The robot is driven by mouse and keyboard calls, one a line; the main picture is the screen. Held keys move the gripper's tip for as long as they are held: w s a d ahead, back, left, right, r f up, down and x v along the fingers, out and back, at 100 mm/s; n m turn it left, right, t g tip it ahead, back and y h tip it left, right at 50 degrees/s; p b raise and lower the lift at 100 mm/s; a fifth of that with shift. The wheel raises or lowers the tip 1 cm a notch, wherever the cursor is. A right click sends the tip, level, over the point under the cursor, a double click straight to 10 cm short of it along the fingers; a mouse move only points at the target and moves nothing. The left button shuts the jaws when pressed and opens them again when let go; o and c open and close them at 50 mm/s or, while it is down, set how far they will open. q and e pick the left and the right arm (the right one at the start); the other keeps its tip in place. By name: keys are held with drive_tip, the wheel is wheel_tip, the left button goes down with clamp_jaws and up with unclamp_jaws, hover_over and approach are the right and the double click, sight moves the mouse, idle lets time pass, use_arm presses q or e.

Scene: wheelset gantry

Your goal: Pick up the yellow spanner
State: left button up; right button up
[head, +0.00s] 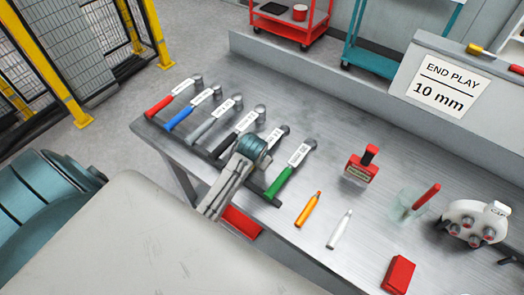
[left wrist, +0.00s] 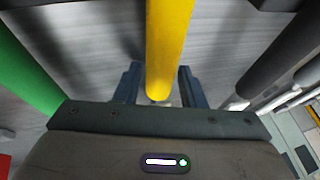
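The yellow spanner's handle (left wrist: 170,45) runs down the middle of the left wrist view, its end close to my palm. My left gripper (left wrist: 158,80) is open, with one finger on each side of the handle and a visible gap at the left finger. In the head view my left arm hides most of this spanner; only the labelled head end (head: 276,136) shows, between the black and green spanners. My left gripper (head: 242,178) is low over the row there, its fingertips hidden. My right gripper is not in view.
A green spanner (head: 284,178) and a black spanner (head: 230,139) lie close on either side. Grey, blue and red spanners (head: 172,96) lie farther left. An orange marker (head: 308,210), white marker (head: 340,229), red stamp (head: 362,166) and glass cup (head: 408,204) stand or lie to the right.

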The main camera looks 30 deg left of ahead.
use_arm(q)
clamp_jaws()
drive_tip(key=shift+r, duration=0.15)
